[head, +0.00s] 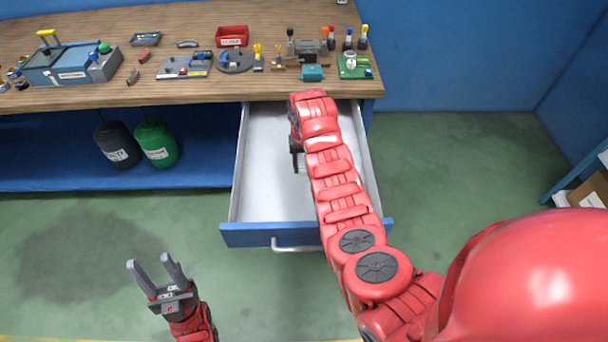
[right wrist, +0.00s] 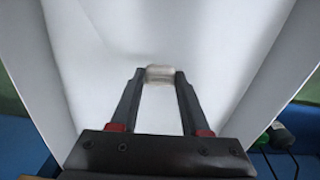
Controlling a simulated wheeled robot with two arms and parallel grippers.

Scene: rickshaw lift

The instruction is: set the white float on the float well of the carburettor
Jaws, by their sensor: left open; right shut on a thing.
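My right gripper (head: 300,168) is inside the open drawer (head: 262,190), low over its floor. In the right wrist view, the right gripper (right wrist: 160,80) is shut on a small whitish rounded piece, the white float by its look (right wrist: 160,73), held between the fingertips. In the head view my arm hides the float. I cannot tell for certain which bench item is the carburettor; a small grey assembly (head: 309,46) stands on the right part of the bench. My left gripper (head: 155,270) is open and empty over the floor, left of the drawer.
The wooden bench (head: 210,90) holds a blue machine (head: 65,65), a red bin (head: 232,36), a teal block (head: 312,73), a green board (head: 355,66) and several small parts. A black and a green container (head: 157,142) are below. The drawer looks otherwise empty.

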